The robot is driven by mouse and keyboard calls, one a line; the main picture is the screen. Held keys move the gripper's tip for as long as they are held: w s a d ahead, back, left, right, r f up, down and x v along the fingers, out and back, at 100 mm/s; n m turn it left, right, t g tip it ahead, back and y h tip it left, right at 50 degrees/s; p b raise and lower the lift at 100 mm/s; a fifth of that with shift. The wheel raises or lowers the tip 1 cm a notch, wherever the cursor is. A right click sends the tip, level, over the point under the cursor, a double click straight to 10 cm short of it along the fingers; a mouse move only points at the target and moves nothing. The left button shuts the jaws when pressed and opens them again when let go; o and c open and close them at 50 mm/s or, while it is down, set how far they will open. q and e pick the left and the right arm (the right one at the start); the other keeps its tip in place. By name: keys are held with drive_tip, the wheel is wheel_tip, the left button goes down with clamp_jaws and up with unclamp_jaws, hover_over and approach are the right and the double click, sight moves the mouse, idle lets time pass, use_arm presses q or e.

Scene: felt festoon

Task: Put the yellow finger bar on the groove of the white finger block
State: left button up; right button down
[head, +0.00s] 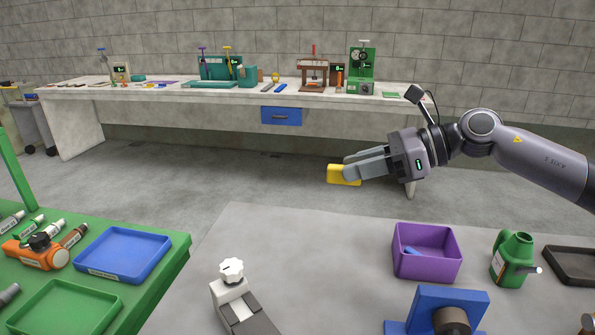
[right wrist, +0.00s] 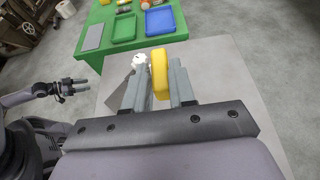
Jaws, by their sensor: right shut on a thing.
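The yellow finger bar (head: 341,175) is between the fingertips of my right gripper (head: 352,170), which is shut on it in the air beyond the far edge of the grey table. In the right wrist view the yellow bar (right wrist: 159,72) stands out past the two fingers (right wrist: 163,88). A white block with a white knob (head: 231,288) and a dark grey bar is at the near edge of the table, apparently the white finger block; I cannot make out its groove. The gripper is well apart from it. My left gripper (right wrist: 72,88) shows small at the left of the wrist view, empty, its fingers apart.
On the grey table (head: 300,255) are a purple bin (head: 426,252) with a blue piece inside, a blue fixture (head: 440,305) and a green can (head: 512,260). A green table (head: 150,290) with a blue tray (head: 122,254) stands left. The middle is clear.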

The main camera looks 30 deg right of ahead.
drive_tip(key=shift+r, duration=0.15)
drive_tip(key=s+a+f, duration=0.2)
drive_tip(key=a+f, duration=0.4)
drive_tip(key=f, duration=0.1)
drive_tip(key=s+a+f, duration=0.3)
drive_tip(key=a+f, duration=0.3)
drive_tip(key=f, duration=0.2)
drive_tip(key=shift+s+a+f+n+g, duration=0.2)
drive_tip(key=shift+a+n+g, duration=0.1)
drive_tip(key=shift+a+g, duration=0.1)
drive_tip(key=shift+w+d, duration=0.1)
